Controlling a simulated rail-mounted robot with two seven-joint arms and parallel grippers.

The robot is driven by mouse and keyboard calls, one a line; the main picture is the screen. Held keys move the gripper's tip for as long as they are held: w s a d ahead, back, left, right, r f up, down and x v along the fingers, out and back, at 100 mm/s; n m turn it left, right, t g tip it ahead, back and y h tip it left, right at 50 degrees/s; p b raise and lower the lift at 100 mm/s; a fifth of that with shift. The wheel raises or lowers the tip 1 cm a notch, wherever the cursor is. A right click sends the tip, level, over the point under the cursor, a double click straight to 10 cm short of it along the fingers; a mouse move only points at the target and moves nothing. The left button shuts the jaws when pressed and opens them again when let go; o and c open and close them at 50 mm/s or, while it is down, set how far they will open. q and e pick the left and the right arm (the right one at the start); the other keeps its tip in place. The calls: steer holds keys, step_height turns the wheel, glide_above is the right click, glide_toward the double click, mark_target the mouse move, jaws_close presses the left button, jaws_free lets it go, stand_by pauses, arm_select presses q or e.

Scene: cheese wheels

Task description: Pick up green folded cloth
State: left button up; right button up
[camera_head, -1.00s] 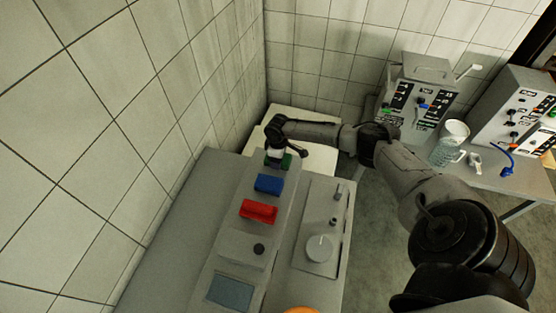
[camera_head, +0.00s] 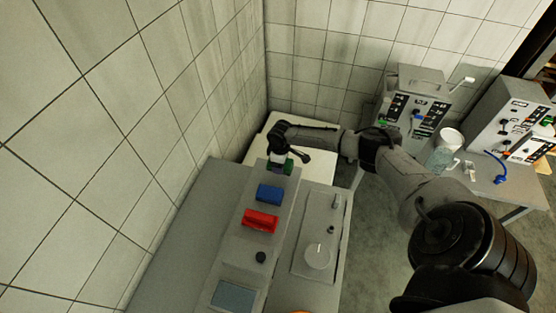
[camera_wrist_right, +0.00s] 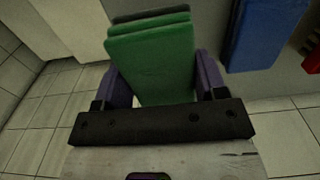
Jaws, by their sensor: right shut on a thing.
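The green folded cloth (camera_wrist_right: 152,62) fills the middle of the right wrist view, between the two purple fingers of my right gripper (camera_wrist_right: 155,80). The gripper is shut on it. In the head view the green cloth (camera_head: 288,168) shows as a small patch at the far end of the grey console, partly hidden by my right gripper (camera_head: 281,161). I cannot tell whether the cloth is clear of the console top. My left gripper is not in view.
A blue folded cloth (camera_head: 269,193) and a red one (camera_head: 260,220) lie on the console (camera_head: 238,264), nearer than the green cloth. The blue one also shows in the right wrist view (camera_wrist_right: 262,32). A tiled wall stands at left. A bench at right holds control boxes (camera_head: 414,103) and a jug (camera_head: 440,155).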

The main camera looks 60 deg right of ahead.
steer(key=s+r+p, duration=0.6)
steer(key=s+p, duration=0.1)
steer(key=s, duration=0.3)
steer(key=shift+s+a+r, duration=0.15)
steer(key=shift+s+a, duration=0.05)
steer(key=shift+s, duration=0.15)
